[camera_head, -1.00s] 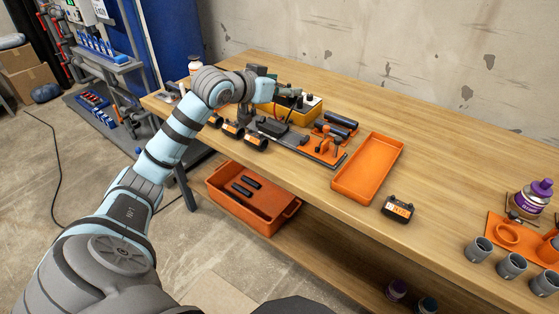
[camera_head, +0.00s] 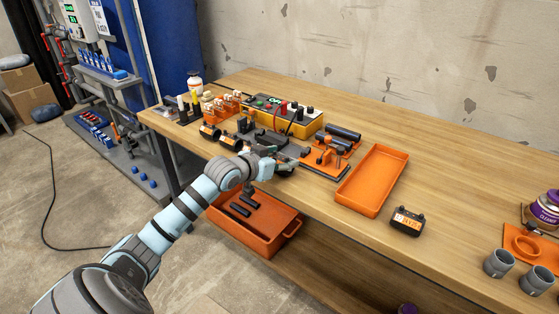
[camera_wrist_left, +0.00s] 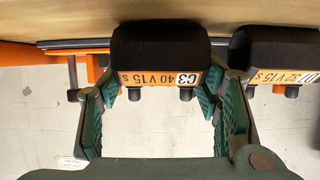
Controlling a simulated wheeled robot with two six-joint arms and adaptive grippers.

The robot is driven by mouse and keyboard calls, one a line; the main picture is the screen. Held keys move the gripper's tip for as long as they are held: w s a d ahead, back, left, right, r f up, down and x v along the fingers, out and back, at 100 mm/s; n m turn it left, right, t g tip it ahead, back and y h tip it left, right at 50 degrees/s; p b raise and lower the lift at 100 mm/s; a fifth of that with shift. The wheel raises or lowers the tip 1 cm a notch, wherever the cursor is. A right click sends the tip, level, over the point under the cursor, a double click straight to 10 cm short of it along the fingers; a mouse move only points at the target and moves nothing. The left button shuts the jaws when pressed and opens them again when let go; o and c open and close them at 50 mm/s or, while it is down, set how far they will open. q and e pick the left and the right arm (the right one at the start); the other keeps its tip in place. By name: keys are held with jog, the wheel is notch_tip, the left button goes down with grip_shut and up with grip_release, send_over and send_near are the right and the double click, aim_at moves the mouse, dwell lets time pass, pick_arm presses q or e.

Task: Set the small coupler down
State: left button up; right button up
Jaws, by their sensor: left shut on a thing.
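My left gripper (camera_head: 280,158) is over the front edge of the bench, left of the orange fixture. In the left wrist view its green-padded fingers (camera_wrist_left: 163,105) are shut on a black coupler (camera_wrist_left: 160,48) with an orange-and-white label reading C3 40 V15. In the head view the gripper mostly hides that coupler, and I cannot tell whether it touches the bench. A second labelled black coupler (camera_wrist_left: 272,50) is beside it at the right of the wrist view. In the head view, two black couplers with orange labels (camera_head: 210,131) are left of the gripper. My right gripper is not in view.
An orange fixture (camera_head: 325,160) with black pipes stands right of my gripper, then an empty orange tray (camera_head: 372,180) and a labelled black block (camera_head: 406,221). A yellow tester (camera_head: 298,120) is behind. An orange bin (camera_head: 265,232) is below the bench edge.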

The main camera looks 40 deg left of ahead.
pick_arm(q)
jog(key=o, duration=1.2)
jog(key=shift+s+r, duration=0.15)
jog(key=p+v, duration=1)
jog(key=v, duration=0.1)
jog(key=shift+s+d+r, duration=0.1)
jog(key=shift+s+r, duration=0.1)
jog(key=shift+s, duration=0.15)
